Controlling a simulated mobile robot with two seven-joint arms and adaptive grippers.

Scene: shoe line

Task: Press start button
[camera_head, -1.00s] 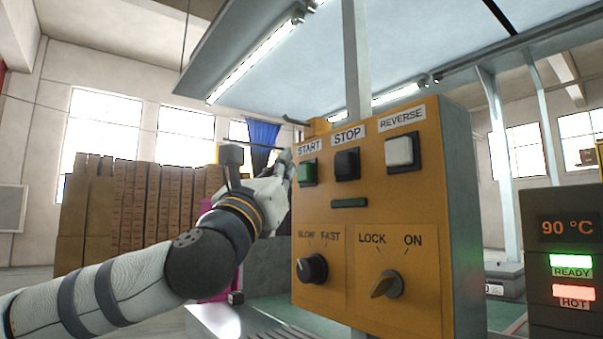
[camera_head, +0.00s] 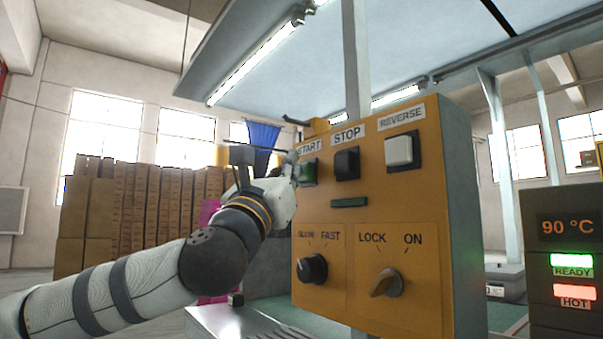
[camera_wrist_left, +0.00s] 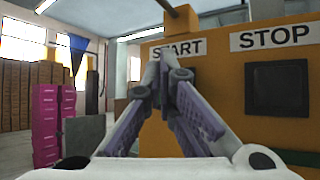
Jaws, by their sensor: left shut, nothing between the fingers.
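The green START button (camera_head: 309,173) is at the upper left of the yellow control panel (camera_head: 345,285), under the START label. My left gripper (camera_head: 293,165) is shut and empty, with its fingertips at the left edge of this button. I cannot tell whether they touch it. In the left wrist view the closed fingers (camera_wrist_left: 165,72) point at the panel just under the START label (camera_wrist_left: 177,49) and hide the button. The dark STOP button (camera_head: 346,163) is to the right of it. My right gripper does not show.
The white REVERSE button (camera_head: 399,151) is further right. Below are the SLOW/FAST knob (camera_head: 312,268) and the LOCK/ON switch (camera_head: 386,284). A dark unit (camera_head: 565,255) reading 90 °C stands at right. Stacked brown boxes (camera_head: 140,215) are behind my arm.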

